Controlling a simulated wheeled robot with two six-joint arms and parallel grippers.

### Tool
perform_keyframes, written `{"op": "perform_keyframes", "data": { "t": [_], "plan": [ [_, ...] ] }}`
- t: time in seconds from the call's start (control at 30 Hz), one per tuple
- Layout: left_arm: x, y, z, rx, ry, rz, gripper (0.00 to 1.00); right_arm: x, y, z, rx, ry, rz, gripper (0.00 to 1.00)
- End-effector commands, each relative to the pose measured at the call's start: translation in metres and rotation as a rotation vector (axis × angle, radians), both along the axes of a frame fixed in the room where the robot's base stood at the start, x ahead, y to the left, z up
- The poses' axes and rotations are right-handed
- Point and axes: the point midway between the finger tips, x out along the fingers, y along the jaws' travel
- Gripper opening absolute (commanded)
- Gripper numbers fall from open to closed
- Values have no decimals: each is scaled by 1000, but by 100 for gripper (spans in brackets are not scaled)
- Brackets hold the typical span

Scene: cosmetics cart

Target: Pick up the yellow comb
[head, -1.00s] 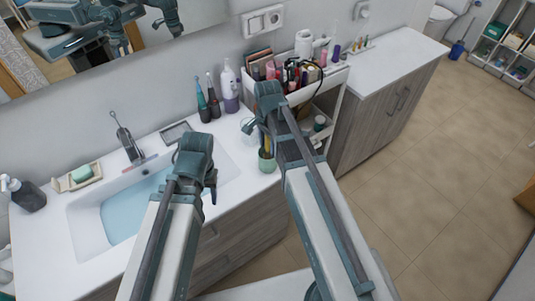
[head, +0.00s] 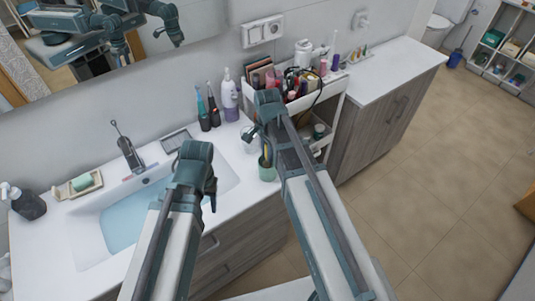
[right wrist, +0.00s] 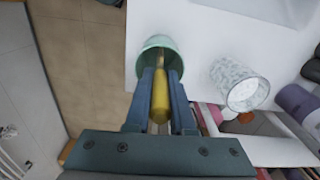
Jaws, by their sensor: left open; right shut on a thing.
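The yellow comb (right wrist: 160,97) stands in a green cup (right wrist: 160,46), seen in the right wrist view between my fingers. In the head view the green cup (head: 267,172) is at the counter's right front edge, with a bit of yellow at its mouth. My right gripper (right wrist: 160,82) is shut on the yellow comb, its fingertips near the cup's rim. The comb's far end is hidden in the cup. In the head view my right gripper (head: 252,134) is just above the cup. My left gripper (head: 212,200) is open and empty, in front of the sink.
A patterned glass (right wrist: 241,84) stands beside the cup. A white cart (head: 335,88) full of cosmetics is behind my right arm. The sink (head: 125,222), several bottles (head: 230,100) and a soap dish (head: 78,185) are on the left counter.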

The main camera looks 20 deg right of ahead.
Motion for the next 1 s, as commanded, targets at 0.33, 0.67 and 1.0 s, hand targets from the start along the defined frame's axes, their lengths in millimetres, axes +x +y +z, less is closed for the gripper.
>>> {"op": "perform_keyframes", "data": {
  "t": [0.33,0.67,1.0],
  "plan": [
    [0,0,45,-1,0,5,50,0,0,45,0,0,0,0],
    [0,0,91,-2,-1,14,50,0,0,91,0,0,0,0],
    [0,0,98,-2,0,14,50,0,0,98,0,0,-10,0]
  ]
}}
